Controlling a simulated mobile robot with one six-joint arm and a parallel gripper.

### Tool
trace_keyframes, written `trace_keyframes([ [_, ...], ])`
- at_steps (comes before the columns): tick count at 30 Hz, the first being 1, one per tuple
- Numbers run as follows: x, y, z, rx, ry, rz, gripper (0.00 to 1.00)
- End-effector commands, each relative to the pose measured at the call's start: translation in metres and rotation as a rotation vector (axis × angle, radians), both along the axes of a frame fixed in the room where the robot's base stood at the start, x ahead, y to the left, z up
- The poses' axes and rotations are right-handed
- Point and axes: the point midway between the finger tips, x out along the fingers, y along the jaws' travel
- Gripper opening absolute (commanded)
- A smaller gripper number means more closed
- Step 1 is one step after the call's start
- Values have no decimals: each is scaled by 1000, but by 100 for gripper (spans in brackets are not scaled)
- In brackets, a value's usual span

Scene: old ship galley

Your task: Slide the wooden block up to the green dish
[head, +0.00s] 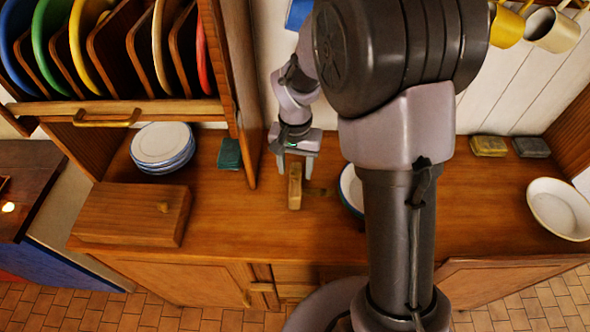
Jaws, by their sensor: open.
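The wooden block (295,187) is a small, light brown, upright-looking piece on the wooden counter, near the middle of the picture. My gripper (295,168) points down at it, open, with one finger at each side of the block's upper part. I cannot tell whether either finger touches it. A small dark green rectangular piece (229,154), the likeliest green dish, lies on the counter left of the block, beside the rack's upright. There is a clear gap between it and the block. A round green plate (48,40) also stands in the rack at upper left.
A wooden box (133,214) and stacked white plates (163,145) are at left. A bowl (350,190), partly hidden by my arm, is close right of the block. A white bowl (560,208) and yellow (488,146) and dark (531,147) pieces are at right.

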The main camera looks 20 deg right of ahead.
Motion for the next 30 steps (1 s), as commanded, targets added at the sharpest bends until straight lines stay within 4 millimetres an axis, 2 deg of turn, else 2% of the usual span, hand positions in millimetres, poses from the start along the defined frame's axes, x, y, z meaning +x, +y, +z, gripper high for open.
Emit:
trace_keyframes([
  [8,0,0,-2,0,-1,0,50],
  [15,0,0,-2,0,0,0,3],
  [16,0,0,-2,0,0,0,0],
  [30,0,0,-1,0,0,0,0],
])
